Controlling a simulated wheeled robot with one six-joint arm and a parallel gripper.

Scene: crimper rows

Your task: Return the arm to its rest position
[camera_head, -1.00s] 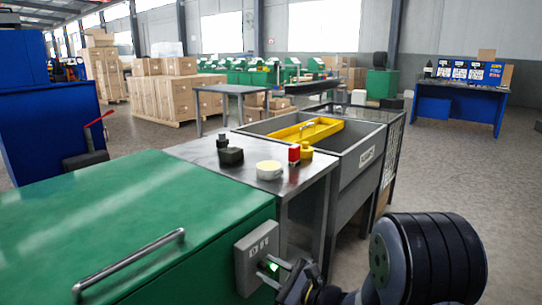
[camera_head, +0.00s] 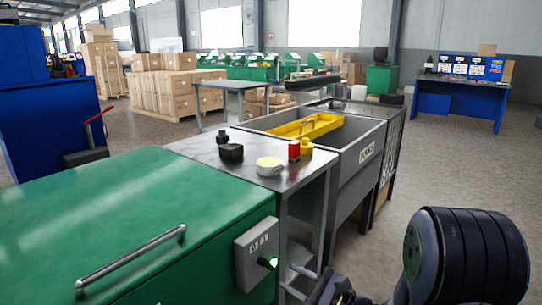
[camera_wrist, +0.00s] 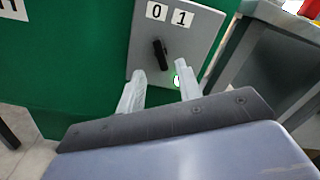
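My arm (camera_head: 465,255) shows at the lower right of the head view, with its dark ribbed joint in front of the floor. My gripper (camera_wrist: 159,82) is open and empty in the wrist view, its two pale fingers apart. Beyond the fingertips is a grey switch box (camera_wrist: 184,30) marked 0 and 1, with a black knob (camera_wrist: 160,53) and a lit green lamp (camera_wrist: 177,80). The fingers look clear of the knob. In the head view the box (camera_head: 246,257) is on the green machine's side; the fingers are not visible there.
The green machine (camera_head: 110,215) with a bar handle fills the lower left. Beside it stands a metal table (camera_head: 215,160) with small items, then a grey sink (camera_head: 352,170) holding a yellow tray (camera_head: 320,124). Open floor (camera_head: 460,165) lies to the right.

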